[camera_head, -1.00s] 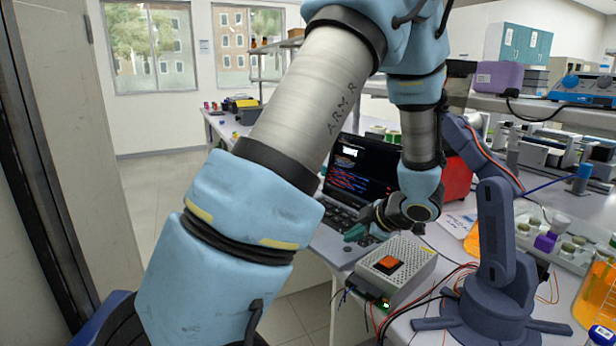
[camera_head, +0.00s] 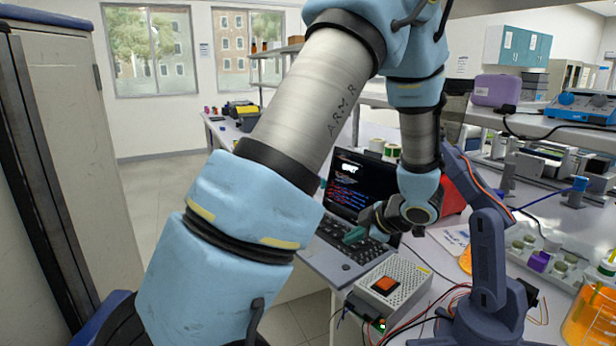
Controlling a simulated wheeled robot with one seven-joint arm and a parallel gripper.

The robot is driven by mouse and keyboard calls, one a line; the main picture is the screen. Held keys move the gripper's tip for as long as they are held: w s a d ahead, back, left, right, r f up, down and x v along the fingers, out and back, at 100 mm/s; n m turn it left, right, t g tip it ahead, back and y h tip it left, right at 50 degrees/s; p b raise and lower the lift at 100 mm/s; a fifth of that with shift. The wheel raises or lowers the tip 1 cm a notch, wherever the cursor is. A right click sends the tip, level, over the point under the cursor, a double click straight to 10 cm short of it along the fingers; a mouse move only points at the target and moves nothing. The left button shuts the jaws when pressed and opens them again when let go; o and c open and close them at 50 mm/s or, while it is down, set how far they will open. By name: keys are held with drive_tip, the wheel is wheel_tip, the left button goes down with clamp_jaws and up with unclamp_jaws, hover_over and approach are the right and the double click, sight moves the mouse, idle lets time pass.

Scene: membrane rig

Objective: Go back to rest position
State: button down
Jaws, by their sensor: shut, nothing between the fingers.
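My gripper (camera_head: 354,236) is at the end of my light blue arm, which crosses the middle of the view. Its green fingertips are shut and empty. In the picture they overlap the keyboard of the open laptop (camera_head: 352,190); I cannot tell the height above it. The metal power supply box (camera_head: 388,292) with an orange switch stands on the bench in front of the gripper, apart from it.
A dark blue small robot arm (camera_head: 487,260) stands right of the box, with loose wires around it. A red case (camera_head: 453,200) is behind my wrist. Orange liquid bottles (camera_head: 588,315) and a vial tray (camera_head: 545,262) are at right. A cabinet (camera_head: 75,130) stands at left; floor beyond is clear.

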drive_tip(key=shift+r, duration=0.45)
drive_tip(key=w+a+r+m+h, duration=0.3)
drive_tip(key=r+m+h, duration=0.1)
drive_tip(key=m+h, duration=0.35)
drive_tip(key=s+a+m+g+y+b, duration=0.1)
drive_tip(key=s+a+m+g, duration=0.4)
drive_tip(key=s+a+m, duration=0.5)
drive_tip(key=s+a+f, duration=0.1)
drive_tip(key=s+a, duration=0.3)
drive_tip(key=s, duration=0.2)
drive_tip(key=shift+a+g+y, duration=0.2)
drive_tip(key=shift+g+y, duration=0.15)
drive_tip(key=shift+g, duration=0.05)
